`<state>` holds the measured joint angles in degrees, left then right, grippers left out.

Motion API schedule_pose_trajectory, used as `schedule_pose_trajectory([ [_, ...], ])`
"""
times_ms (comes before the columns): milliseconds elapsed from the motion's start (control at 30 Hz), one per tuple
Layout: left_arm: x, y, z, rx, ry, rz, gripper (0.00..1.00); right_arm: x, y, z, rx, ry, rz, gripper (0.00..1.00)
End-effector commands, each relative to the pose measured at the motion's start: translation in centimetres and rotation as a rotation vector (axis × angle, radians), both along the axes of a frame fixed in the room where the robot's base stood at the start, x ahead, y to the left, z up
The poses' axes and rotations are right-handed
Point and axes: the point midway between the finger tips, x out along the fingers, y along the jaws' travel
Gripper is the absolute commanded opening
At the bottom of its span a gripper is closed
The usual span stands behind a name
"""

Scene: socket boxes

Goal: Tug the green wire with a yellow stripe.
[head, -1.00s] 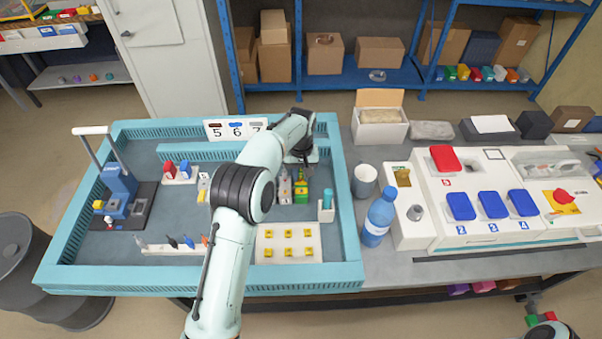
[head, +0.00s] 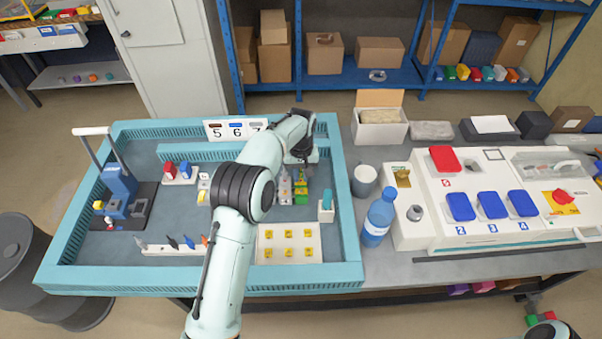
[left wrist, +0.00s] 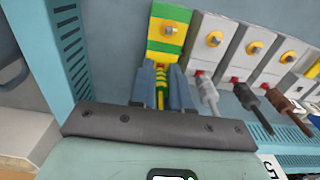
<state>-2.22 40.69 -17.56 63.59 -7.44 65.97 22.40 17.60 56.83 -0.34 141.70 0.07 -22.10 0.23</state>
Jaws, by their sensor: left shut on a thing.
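The green wire with a yellow stripe (left wrist: 162,88) comes out of a green and yellow socket box (left wrist: 166,35) in the left wrist view. My left gripper (left wrist: 161,90) has one finger on each side of the wire and is shut on it, just below the box. In the head view the green box (head: 301,192) is partly covered by my left gripper (head: 302,172) and arm. The wire itself is too small to tell there. My right gripper is not in view.
White socket boxes with a grey wire (left wrist: 208,90), a black wire (left wrist: 252,103) and a brown wire (left wrist: 287,108) stand beside the green one. The teal tray wall (left wrist: 72,50) is close on the other side. A blue bottle (head: 378,217) and a cup (head: 364,180) stand right of the tray.

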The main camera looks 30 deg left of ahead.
Motion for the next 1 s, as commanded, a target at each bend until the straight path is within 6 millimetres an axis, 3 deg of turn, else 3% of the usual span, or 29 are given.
schedule_pose_trajectory([
  [867, 0.12, 0.06, -0.07, 0.001, -0.006, 0.001, 0.0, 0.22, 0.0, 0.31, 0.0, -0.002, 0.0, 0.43],
  [900, 0.12, 0.06, -0.09, 0.001, -0.005, 0.0, 0.27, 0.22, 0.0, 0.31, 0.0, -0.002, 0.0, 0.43],
  [967, 0.11, 0.05, -0.11, 0.001, -0.005, 0.0, 0.47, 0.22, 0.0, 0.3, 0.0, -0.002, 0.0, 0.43],
  [1000, 0.08, 0.05, -0.13, 0.001, -0.004, 0.0, 0.47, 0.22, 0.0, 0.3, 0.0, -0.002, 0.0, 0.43],
])
